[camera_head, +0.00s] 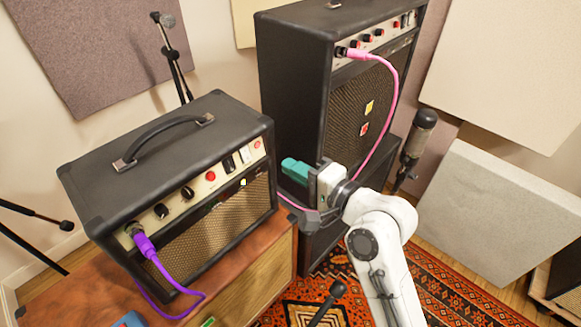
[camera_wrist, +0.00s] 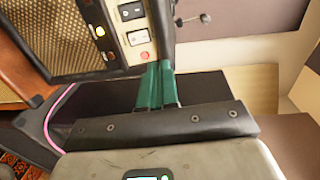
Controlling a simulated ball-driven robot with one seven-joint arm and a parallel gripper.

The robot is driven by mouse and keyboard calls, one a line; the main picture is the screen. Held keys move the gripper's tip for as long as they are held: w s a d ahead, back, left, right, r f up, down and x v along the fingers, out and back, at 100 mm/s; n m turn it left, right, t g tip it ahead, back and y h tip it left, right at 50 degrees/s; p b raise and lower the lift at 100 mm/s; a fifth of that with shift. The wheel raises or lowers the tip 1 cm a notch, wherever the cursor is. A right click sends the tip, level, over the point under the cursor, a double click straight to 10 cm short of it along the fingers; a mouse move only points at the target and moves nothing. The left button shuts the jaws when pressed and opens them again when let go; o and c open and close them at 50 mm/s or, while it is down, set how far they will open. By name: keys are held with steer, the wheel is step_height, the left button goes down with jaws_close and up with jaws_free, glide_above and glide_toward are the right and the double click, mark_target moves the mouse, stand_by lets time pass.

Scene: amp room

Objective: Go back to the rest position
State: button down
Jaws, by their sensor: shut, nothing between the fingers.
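My gripper (camera_head: 297,171) is in the middle of the camera_head view, just right of the front corner of the small black amp (camera_head: 180,125). Its green fingers (camera_wrist: 157,85) are shut with nothing between them. In the wrist view the fingertips are close to the end of the amp's control panel (camera_wrist: 133,35), by a white switch and a red button; I cannot tell if they touch it. The small amp stands on a wooden cabinet (camera_head: 271,262), with a purple cable (camera_head: 147,248) plugged into its panel.
A taller black amp (camera_head: 292,75) with a pink cable (camera_head: 393,85) stands behind my gripper. A microphone (camera_head: 420,135) is on the right, and another microphone on a stand (camera_head: 170,35) is at the back left. A patterned rug (camera_head: 455,295) covers the floor. Pale panels (camera_head: 500,210) lean at the right.

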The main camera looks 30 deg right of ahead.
stand_by(0.4)
steer(key=s+d+f+n+g+h, duration=0.25)
steer(key=s+f+n+g, duration=0.55)
steer(key=s+f, duration=0.75)
steer(key=s+d+f+n+g+h, duration=0.1)
steer(key=s+f+n+g, duration=0.2)
steer(key=s, duration=0.4)
steer(key=s+d+f+n+g+h, duration=0.1)
steer(key=s+f+n+g+h, duration=0.1)
steer(key=s+f+g, duration=0.2)
steer(key=s, duration=0.3)
steer(key=shift+s+d+n, duration=0.2)
steer(key=shift+n, duration=0.2)
steer(key=c, duration=1.8)
jaws_free()
